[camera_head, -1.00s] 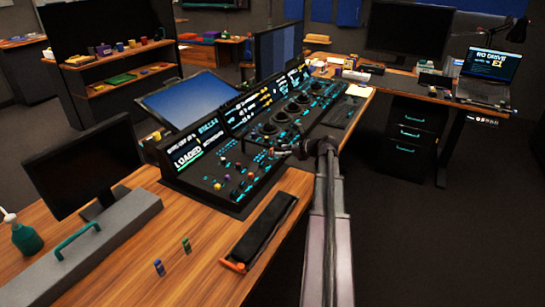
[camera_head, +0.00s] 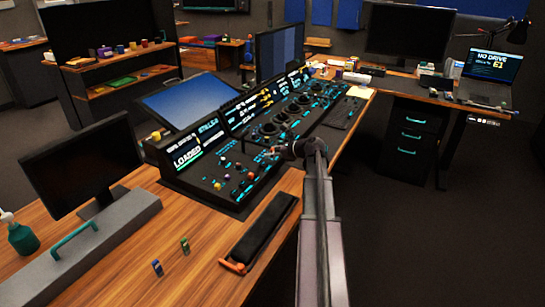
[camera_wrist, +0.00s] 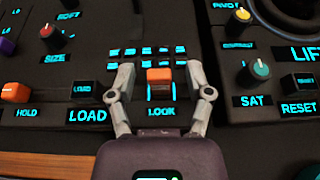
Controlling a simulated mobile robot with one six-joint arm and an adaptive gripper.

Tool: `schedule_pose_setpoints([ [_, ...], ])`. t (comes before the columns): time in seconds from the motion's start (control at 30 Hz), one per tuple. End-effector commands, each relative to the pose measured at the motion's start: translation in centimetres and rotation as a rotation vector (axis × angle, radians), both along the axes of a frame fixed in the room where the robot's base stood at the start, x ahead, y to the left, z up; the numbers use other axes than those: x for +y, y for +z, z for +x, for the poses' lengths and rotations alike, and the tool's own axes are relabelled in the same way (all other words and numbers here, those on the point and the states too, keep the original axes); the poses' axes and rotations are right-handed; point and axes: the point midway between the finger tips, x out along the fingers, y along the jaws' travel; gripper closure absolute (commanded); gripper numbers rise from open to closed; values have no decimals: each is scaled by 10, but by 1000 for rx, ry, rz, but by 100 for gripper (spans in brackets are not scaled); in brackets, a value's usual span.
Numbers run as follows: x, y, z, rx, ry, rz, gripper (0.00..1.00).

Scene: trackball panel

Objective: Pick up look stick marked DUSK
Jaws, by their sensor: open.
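In the wrist view a small orange-topped stick (camera_wrist: 159,76) stands in the panel slot above the word LOOK (camera_wrist: 161,112). My gripper (camera_wrist: 160,72) is open, with one finger on each side of the orange top and gaps between. I cannot read DUSK on it. In the head view my gripper (camera_head: 280,151) is over the near right edge of the control panel (camera_head: 212,192); its fingers are too small there to make out. A blue stick (camera_head: 157,267) and a green stick (camera_head: 184,246) stand on the wooden desk at the front; their markings are unreadable.
Close by in the wrist view are an orange HOLD knob (camera_wrist: 15,91), a black LOAD key (camera_wrist: 86,87), a teal SAT knob (camera_wrist: 257,72) and a RESET key (camera_wrist: 297,83). A black wrist rest (camera_head: 257,231) lies on the desk in front of the panel.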

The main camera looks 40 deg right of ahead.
Motion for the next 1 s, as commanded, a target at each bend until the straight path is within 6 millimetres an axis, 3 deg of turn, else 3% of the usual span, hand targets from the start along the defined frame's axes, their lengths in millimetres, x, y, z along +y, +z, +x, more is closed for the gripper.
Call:
schedule_pose_setpoints([
  [0.33, -1, 0, -1, 0, -1, 0, 34],
  [0.53, -1, 0, -1, 0, -1, 0, 93],
  [0.57, -1, 0, -1, 0, -1, 0, 96],
  [1.0, -1, 1, -1, 0, -1, 0, 100],
])
